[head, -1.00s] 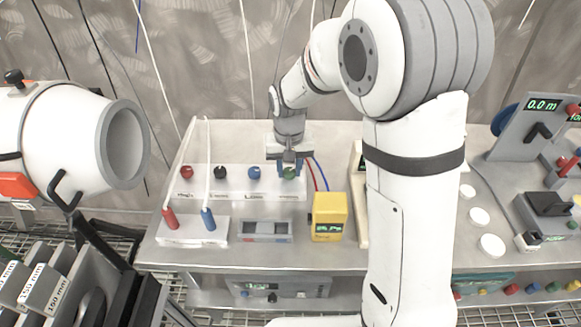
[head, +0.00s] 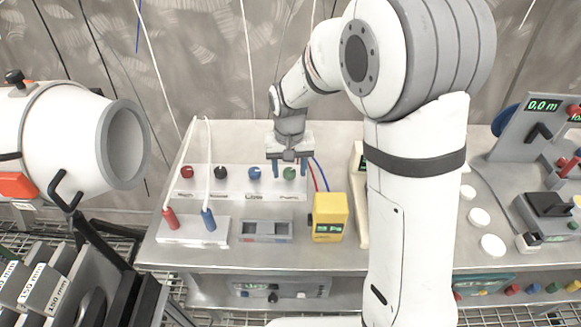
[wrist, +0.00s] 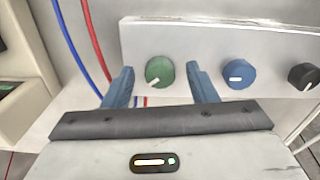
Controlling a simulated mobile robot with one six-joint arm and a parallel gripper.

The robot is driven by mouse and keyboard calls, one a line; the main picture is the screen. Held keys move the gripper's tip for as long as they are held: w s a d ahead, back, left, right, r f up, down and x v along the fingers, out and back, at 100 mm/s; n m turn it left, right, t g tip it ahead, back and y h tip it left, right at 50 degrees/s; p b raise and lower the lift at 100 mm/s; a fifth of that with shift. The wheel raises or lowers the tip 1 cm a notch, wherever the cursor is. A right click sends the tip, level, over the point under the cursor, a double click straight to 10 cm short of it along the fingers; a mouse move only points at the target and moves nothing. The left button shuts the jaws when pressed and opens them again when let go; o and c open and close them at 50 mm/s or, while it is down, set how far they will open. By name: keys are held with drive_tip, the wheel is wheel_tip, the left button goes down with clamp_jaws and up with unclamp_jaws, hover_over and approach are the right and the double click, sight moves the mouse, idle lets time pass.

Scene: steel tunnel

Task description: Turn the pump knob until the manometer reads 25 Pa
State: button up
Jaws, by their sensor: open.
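The green knob (head: 289,173) sits at the right end of a white panel with a row of knobs. It also shows in the wrist view (wrist: 159,72), its white mark pointing to the lower left. The panel's labels are too small to read. My gripper (head: 290,170) is open at the green knob. In the wrist view its two blue fingers (wrist: 159,75) stand apart on either side of the knob, with gaps between. The yellow manometer (head: 328,212) stands to the right of the panel. Its green display ends in "Pa", but the digits are too small to read surely.
A blue knob (head: 254,172), a black knob (head: 220,172) and a red knob (head: 186,171) share the panel. A white block with red and blue plugs (head: 193,232) stands in front. Red and blue wires run near the gripper. White discs lie farther right.

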sight(289, 171)
wheel_tip(289, 171, up, 7)
drive_tip(key=shift+r, duration=0.35)
idle(0.4)
drive_tip(key=shift+s+d+r, duration=0.1)
drive_tip(key=shift+d+r, duration=0.05)
drive_tip(key=s+d+r+t+p, duration=0.1)
drive_tip(key=s+d+r, duration=0.2)
drive_tip(key=s+d, duration=0.4)
drive_tip(key=s+d+r+t+p, duration=0.1)
drive_tip(key=s+d+r+p, duration=0.1)
drive_tip(key=s+d, duration=0.5)
drive_tip(key=s+r, duration=0.1)
drive_tip(key=s, duration=0.4)
drive_tip(key=shift+d+r+m+t+p, duration=0.15)
drive_tip(key=shift+r+m+t+p, duration=0.15)
drive_tip(key=shift+r+m, duration=0.1)
